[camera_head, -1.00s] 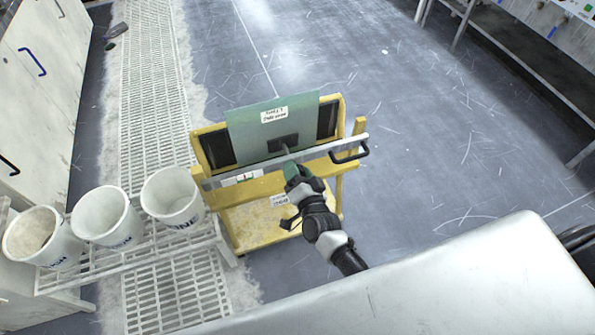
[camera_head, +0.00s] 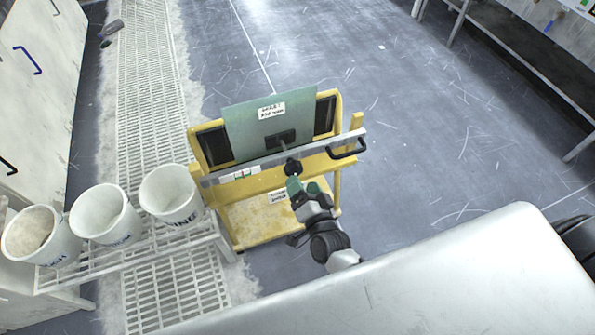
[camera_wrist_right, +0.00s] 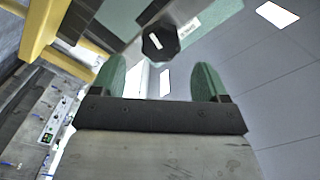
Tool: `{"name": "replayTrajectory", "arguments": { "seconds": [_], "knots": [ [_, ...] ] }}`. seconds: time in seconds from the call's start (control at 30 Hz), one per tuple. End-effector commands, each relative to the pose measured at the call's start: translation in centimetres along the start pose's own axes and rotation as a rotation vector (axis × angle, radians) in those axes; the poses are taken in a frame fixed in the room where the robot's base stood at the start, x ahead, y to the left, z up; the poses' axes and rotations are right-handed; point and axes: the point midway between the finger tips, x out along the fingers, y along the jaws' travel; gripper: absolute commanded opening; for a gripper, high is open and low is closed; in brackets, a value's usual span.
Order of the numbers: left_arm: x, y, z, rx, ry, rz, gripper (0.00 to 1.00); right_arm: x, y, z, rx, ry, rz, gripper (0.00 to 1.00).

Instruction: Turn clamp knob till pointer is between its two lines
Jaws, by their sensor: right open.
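The black clamp knob (camera_head: 292,167) sits on the front of the metal clamp bar (camera_head: 262,163) of a yellow cart. A green plate (camera_head: 245,131) stands upright behind the bar. A small scale with green and red marks (camera_head: 242,174) is on the bar left of the knob; its pointer and lines are too small to read. My right gripper (camera_head: 302,184) is open just in front of and below the knob. In the right wrist view the knob (camera_wrist_right: 160,41) lies beyond the green fingertips (camera_wrist_right: 161,75), roughly midway between them and apart from them. My left gripper is not seen.
A black handle (camera_head: 348,151) sticks out at the bar's right end. Several white buckets (camera_head: 170,195) stand on a rack left of the cart. The yellow cart's lower shelf (camera_head: 255,222) is below. Open floor (camera_head: 430,130) lies to the right.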

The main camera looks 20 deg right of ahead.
Motion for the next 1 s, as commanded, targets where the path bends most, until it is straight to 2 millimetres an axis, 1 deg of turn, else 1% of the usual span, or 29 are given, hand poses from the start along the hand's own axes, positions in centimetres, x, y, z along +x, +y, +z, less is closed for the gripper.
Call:
{"name": "replayTrajectory", "arguments": {
  "seconds": [0.03,0.1,0.2,0.3,0.43,0.9,1.0],
  "knots": [
    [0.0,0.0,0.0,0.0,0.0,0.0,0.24,-1.2,0.1,0.1,-0.001,-0.002,0.001,0.75],
    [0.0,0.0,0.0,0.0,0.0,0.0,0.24,-2.4,0.0,0.0,0.0,-0.001,0.001,0.75],
    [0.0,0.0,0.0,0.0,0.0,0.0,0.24,-3.7,0.0,0.1,0.0,-0.002,0.001,0.75],
    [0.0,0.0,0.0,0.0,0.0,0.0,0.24,-4.5,0.0,0.0,0.001,0.0,-0.001,0.75],
    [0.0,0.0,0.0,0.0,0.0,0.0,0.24,-4.8,0.0,0.0,0.001,0.001,-0.001,0.75],
    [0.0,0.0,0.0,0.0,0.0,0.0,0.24,-4.7,0.0,0.0,0.0,0.0,-0.001,0.75],
    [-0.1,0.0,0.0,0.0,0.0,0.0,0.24,-4.9,0.5,0.6,-0.016,-0.022,0.012,0.75]
  ]
}}
